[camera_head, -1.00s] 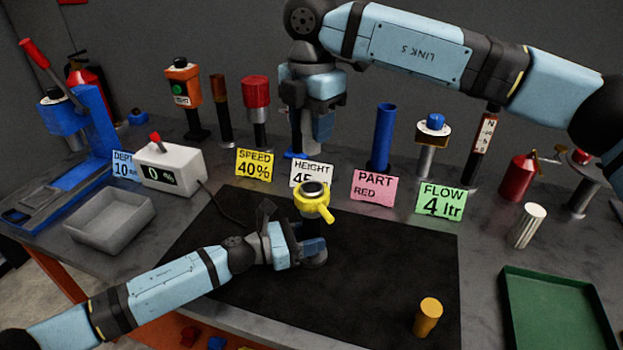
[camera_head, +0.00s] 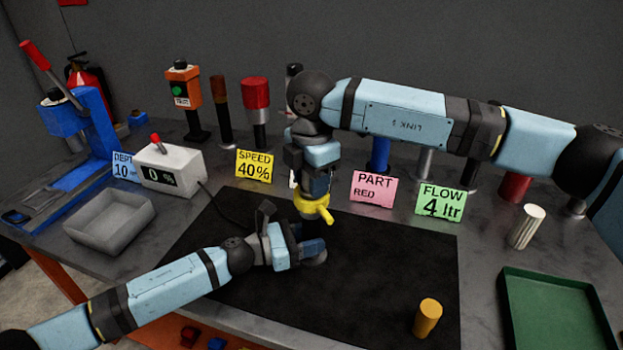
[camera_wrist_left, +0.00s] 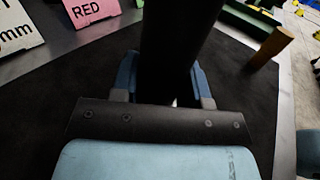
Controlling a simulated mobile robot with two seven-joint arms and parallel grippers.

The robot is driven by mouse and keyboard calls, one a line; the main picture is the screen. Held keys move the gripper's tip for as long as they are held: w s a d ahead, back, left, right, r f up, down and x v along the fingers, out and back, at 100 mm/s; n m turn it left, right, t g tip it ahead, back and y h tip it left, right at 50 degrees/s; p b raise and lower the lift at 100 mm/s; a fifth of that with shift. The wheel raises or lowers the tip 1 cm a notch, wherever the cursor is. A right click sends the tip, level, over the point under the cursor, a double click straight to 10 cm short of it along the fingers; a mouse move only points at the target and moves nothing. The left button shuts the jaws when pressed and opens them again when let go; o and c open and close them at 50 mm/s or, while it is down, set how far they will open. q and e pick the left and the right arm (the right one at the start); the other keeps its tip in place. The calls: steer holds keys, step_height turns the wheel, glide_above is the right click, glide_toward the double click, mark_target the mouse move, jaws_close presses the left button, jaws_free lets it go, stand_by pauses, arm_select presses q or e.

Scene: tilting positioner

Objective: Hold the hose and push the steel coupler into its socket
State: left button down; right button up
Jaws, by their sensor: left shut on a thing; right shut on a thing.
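The black upright hose (camera_head: 312,231) stands over the dark mat, with a yellow collar (camera_head: 309,208) and side lever at its top. My left gripper (camera_head: 314,248) is shut around the hose below the collar. In the left wrist view the hose (camera_wrist_left: 176,50) rises between the two blue fingers. My right gripper (camera_head: 318,186) points down from above, directly over the collar, its jaws close to the collar's top. It is shut on a piece, apparently the steel coupler, which the jaws mostly hide. The socket opening is hidden, and I cannot tell whether the coupler touches it.
The dark mat (camera_head: 390,270) is mostly clear. An orange cylinder (camera_head: 428,317) stands at its front right, beside a green tray (camera_head: 560,320). Sign cards, including the pink one (camera_head: 373,189), and several posts line the back. A grey bin (camera_head: 110,220) is at left.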

steer(key=shift+f, duration=0.25)
arm_select(q)
steer(key=shift+s+d+r, duration=0.2)
steer(key=shift+r, duration=0.05)
arm_select(e)
steer(key=shift+s+d+f, duration=0.1)
steer(key=shift+d+f, duration=0.05)
steer(key=shift+f, duration=0.55)
arm_select(q)
steer(key=shift+a, duration=0.15)
arm_select(e)
steer(key=o, duration=1)
steer(key=shift+f, duration=0.1)
arm_select(q)
steer(key=shift+w+a+f, duration=0.1)
steer(key=shift+w+f, duration=0.1)
steer(key=shift+f, duration=0.1)
arm_select(e)
steer(key=r, duration=1.4)
steer(key=shift+a, duration=0.2)
steer(key=shift+f, duration=0.1)
arm_select(q)
steer(key=c, duration=0.9)
jaws_free()
steer(key=o, duration=0.4)
steer(key=shift+c, duration=0.2)
